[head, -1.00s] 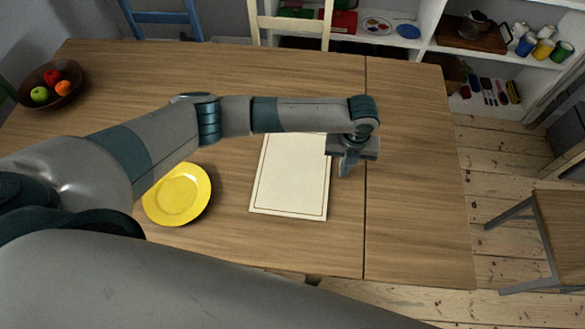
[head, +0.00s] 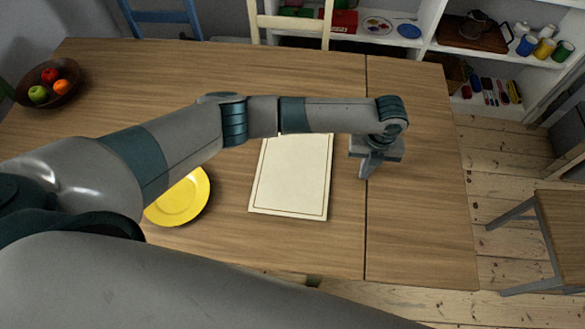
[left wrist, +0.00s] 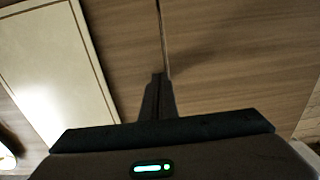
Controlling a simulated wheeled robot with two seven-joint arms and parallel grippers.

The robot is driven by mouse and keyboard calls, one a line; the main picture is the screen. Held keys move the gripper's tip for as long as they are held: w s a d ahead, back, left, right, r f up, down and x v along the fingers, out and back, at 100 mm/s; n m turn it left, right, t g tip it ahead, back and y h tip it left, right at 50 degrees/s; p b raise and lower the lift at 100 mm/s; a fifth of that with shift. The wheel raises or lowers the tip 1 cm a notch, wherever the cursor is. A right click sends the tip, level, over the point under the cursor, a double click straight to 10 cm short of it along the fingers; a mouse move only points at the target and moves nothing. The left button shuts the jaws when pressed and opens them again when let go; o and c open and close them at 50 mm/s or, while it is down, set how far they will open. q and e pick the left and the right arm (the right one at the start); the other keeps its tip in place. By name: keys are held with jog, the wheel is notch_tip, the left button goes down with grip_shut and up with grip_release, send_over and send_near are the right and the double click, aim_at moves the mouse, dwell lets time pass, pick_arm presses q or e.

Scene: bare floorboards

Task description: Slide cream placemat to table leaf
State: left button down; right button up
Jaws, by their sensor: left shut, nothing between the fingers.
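The cream placemat (head: 292,178) lies flat on the main part of the wooden table, left of the seam. It has a thin dark border line, and my left arm covers its far edge. It also shows at the upper left of the left wrist view (left wrist: 50,70). The table leaf (head: 415,215) is the right-hand section beyond the seam. My left gripper (head: 366,172) is shut and empty, pointing down near the seam, right of the placemat and apart from it. Its fingers (left wrist: 160,95) show beside the seam in the left wrist view. My right gripper is not in view.
A yellow plate (head: 180,198) lies left of the placemat, partly behind my arm. A fruit bowl (head: 48,88) stands at the far left. Chairs are at the far side and a wooden stool (head: 560,235) stands right. The leaf's surface is clear apart from my gripper.

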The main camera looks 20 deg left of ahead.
pick_arm(q)
jog(key=shift+w+d+b, duration=0.2)
jog(key=shift+d+b, duration=0.1)
jog(key=shift+d, duration=0.55)
jog(key=shift+w+d+b, duration=0.15)
jog(key=shift+d+b, duration=0.15)
jog(key=shift+d, duration=0.55)
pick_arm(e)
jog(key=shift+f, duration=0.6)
